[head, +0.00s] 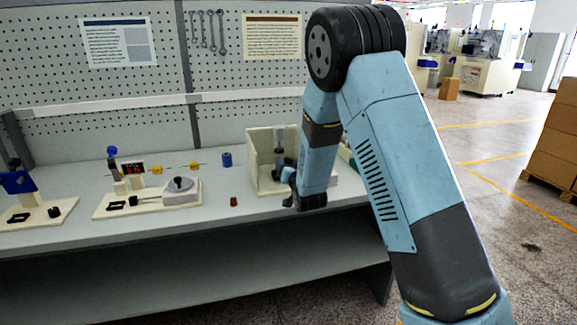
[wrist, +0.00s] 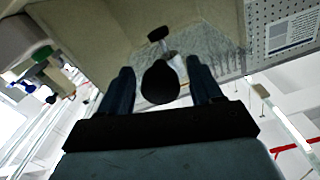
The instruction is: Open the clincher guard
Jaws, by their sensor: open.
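The clincher station is a cream open-topped box (head: 262,181) at the right end of the bench, with a grey cylindrical part (head: 280,140) standing inside. My gripper (head: 287,178) is at the box's front right, partly hidden by my arm. In the wrist view, my gripper (wrist: 160,84) is open, with one dark finger on each side of a round black knob (wrist: 160,82). I cannot tell whether the fingers touch it. A smaller black part (wrist: 158,33) shows beyond the knob. A grey, see-through-looking panel (wrist: 205,45) lies behind it, perhaps the guard.
Left of the box are a small blue cylinder (head: 227,159), a small red block (head: 233,201) and a winding fixture (head: 150,199) with a display. Another fixture (head: 36,212) stands at the far left. A pegboard (head: 230,110) rises behind the bench.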

